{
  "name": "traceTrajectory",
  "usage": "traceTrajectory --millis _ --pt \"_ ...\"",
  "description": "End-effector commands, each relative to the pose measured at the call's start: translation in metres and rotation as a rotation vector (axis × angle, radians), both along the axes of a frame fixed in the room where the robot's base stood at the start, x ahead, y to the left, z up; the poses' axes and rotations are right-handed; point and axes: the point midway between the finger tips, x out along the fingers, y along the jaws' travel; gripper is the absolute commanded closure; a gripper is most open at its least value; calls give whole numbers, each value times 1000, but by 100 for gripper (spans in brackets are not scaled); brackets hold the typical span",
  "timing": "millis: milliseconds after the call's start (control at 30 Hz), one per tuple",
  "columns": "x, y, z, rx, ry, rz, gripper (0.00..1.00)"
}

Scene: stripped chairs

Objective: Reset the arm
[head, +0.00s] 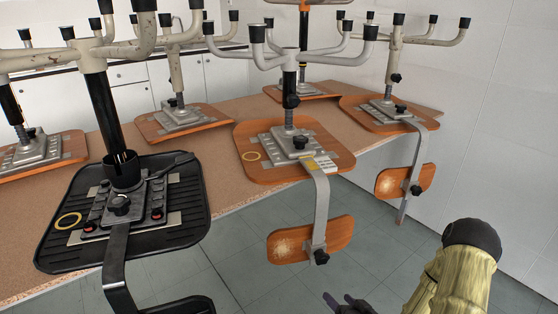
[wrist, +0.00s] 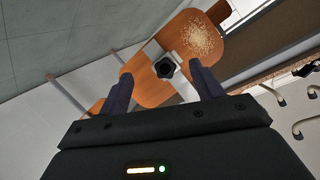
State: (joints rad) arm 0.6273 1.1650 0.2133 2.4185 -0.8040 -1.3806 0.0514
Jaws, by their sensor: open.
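My gripper (head: 345,303) shows only in part at the bottom edge of the head view, over the grey tiled floor and below the middle chair's backrest. My arm comes in at the lower right. In the wrist view, the gripper (wrist: 161,69) has its two dark fingers spread apart with nothing held between them. Beyond the fingers are an orange chair part (wrist: 150,88) and a black knob (wrist: 167,67) on a metal strip. I see no contact with them.
Several stripped chairs stand upside down on a brown table (head: 225,195). The black seat (head: 60,190) is nearest at left. The middle chair's orange backrest (head: 285,240) hangs past the table edge; another backrest (head: 390,183) hangs at right. Floor (head: 270,290) is open below.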

Motion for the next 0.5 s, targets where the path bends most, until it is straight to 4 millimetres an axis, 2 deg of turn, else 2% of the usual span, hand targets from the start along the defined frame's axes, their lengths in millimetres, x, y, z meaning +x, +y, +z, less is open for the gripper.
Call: traceTrajectory --millis 267,500 --pt "4 -2 19 -308 224 88 34" --pt "-8 -9 52 -501 409 86 34"
